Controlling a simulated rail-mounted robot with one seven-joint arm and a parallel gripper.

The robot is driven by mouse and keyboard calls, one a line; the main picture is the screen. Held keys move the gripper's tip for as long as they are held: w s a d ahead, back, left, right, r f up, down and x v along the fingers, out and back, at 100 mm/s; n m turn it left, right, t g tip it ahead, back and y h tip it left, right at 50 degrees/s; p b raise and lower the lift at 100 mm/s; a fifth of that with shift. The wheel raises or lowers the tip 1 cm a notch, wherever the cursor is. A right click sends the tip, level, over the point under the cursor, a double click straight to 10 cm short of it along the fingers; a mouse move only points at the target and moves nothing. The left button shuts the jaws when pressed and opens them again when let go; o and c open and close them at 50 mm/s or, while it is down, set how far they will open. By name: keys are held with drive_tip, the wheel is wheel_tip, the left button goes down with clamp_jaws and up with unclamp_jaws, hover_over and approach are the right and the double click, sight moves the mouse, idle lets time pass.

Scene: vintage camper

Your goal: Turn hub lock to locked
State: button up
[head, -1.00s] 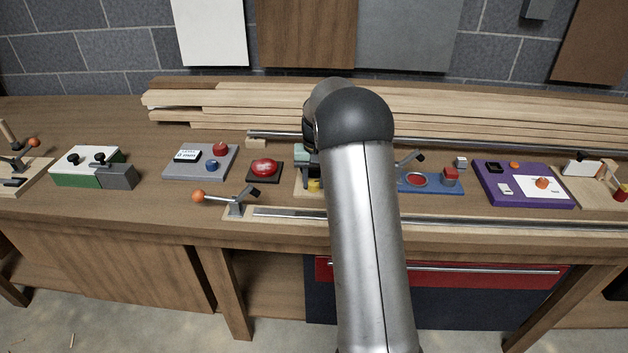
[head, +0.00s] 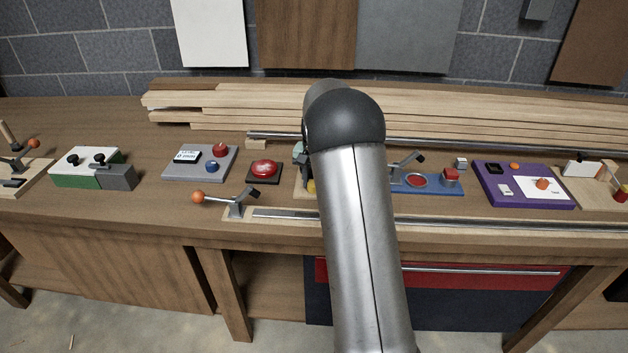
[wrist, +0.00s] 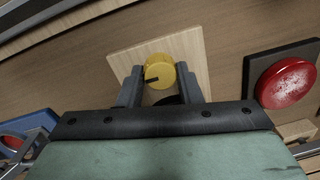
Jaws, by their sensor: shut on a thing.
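The hub lock appears to be the yellow round knob (wrist: 158,72) with a dark pointer mark, on a pale wooden plate (wrist: 195,48) in the wrist view. My gripper (wrist: 160,78) is shut on the yellow knob, one finger on each side of it. The pointer mark lies roughly sideways across the knob's face. In the head view only a sliver of the yellow knob (head: 311,186) shows beside my arm, which hides my gripper's fingers. I cannot read any locked or unlocked label.
A red push button (head: 264,168) on a dark base is close to the left of the plate. A blue board (head: 430,186) is to the right. An orange-knobbed lever (head: 199,196) and metal rail (head: 290,214) are in front; stacked planks (head: 230,98) lie behind.

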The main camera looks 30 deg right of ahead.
drive_tip(key=o, duration=1)
drive_tip(key=shift+c, duration=0.2)
wheel_tip(320, 180, up, 18)
drive_tip(key=shift+s+d+f+b, duration=0.25)
drive_tip(key=shift+s+d+b, duration=0.05)
drive_tip(key=shift+d, duration=0.05)
